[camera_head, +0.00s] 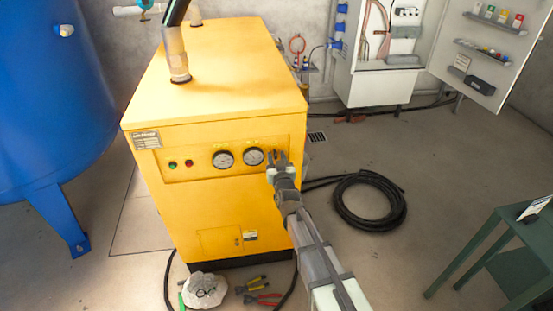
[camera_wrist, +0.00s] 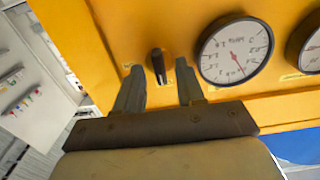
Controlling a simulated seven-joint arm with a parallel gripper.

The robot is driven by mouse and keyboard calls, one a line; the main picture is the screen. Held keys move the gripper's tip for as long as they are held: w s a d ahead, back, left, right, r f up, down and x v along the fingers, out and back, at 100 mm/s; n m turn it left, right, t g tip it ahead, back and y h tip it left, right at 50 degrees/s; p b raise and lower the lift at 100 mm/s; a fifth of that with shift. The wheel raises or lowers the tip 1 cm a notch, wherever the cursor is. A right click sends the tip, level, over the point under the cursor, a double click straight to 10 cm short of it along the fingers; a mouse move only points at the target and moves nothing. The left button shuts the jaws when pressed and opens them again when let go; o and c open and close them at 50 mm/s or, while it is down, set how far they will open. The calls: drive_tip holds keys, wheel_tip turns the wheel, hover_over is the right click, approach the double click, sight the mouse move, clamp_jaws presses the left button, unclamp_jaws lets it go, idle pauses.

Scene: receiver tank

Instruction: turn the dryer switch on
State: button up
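The dryer is a yellow cabinet (camera_head: 215,85) with a front panel carrying two gauges and two small lamps. The dryer switch (camera_wrist: 158,66) is a dark knob on the yellow panel, beside a round white gauge (camera_wrist: 236,51) in the wrist view. My gripper (camera_wrist: 159,82) is open, with one finger on either side of the switch and a gap to each. Whether the fingertips reach the panel is hard to tell. In the head view my gripper (camera_head: 277,158) is at the panel's right end and hides the switch.
A blue tank (camera_head: 50,90) stands at the left. A coiled black hose (camera_head: 368,200) lies on the floor to the right, and a green table (camera_head: 510,250) is at the lower right. Pliers (camera_head: 262,299) and a whitish bundle (camera_head: 205,290) lie before the dryer. An open electrical cabinet (camera_head: 385,50) stands behind.

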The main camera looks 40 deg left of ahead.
drive_tip(key=shift+c, duration=0.4)
clamp_jaws()
drive_tip(key=shift+m, duration=0.4)
drive_tip(key=m, duration=0.3)
drive_tip(key=shift+m, duration=0.4)
drive_tip(key=m, duration=1.3)
drive_tip(key=shift+w+d+f, duration=0.15)
drive_tip(key=shift+f, duration=0.05)
drive_tip(key=shift+m, duration=0.3)
